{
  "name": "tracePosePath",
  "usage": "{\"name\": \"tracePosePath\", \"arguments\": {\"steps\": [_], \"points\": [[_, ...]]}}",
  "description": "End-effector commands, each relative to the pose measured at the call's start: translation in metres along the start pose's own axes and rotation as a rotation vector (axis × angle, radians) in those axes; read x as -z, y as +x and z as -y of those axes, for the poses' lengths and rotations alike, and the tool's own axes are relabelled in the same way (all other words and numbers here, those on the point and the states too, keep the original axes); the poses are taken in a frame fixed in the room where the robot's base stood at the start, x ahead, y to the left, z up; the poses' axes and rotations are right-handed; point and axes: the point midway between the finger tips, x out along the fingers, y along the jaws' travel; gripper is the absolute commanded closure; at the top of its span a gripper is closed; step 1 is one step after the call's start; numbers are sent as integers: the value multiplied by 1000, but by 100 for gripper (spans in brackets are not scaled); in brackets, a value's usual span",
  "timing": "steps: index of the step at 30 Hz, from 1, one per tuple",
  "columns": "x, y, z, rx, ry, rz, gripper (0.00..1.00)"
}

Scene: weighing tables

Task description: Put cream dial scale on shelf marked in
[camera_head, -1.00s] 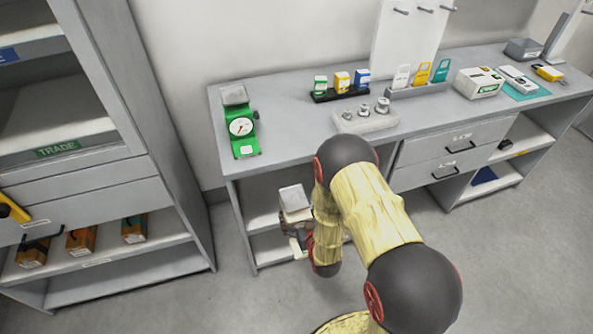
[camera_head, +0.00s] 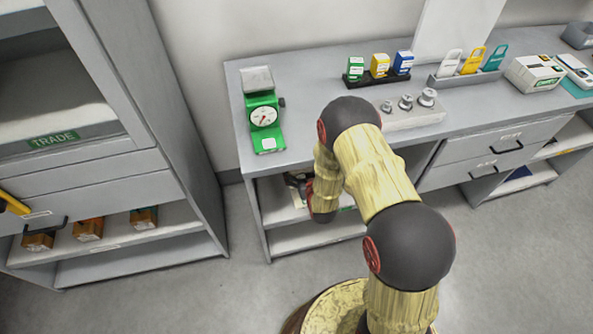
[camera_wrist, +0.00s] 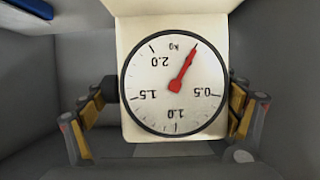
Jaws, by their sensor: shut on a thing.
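The cream dial scale (camera_wrist: 137,118) fills the middle of the wrist view, its white round dial upside down and its red needle pointing up and right. My gripper (camera_wrist: 166,108) has a finger on each side of the scale and is shut on it. In the head view my gripper (camera_head: 299,187) is partly inside the open bay under the left end of the table, above a shelf board (camera_head: 281,207). The tabletop and my arm hide the scale there. No mark reading "in" is legible.
A green dial scale (camera_head: 264,117) stands on the grey tabletop (camera_head: 315,125) above the bay. A row of small boxes (camera_head: 379,66) and a block with metal weights (camera_head: 407,111) stand behind my arm.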

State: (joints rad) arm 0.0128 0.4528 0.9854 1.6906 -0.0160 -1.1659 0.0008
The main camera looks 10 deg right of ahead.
Motion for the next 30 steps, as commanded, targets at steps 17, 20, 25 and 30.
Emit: {"name": "tracePosePath", "arguments": {"steps": [17, 20, 25, 30], "points": [[-28, 77, 10, 0, 0, -5, 73], [-30, 81, 10, 0, 0, -7, 73], [-48, 93, 11, 0, 0, -4, 73], [-62, 99, 11, 0, 0, -5, 73]]}}
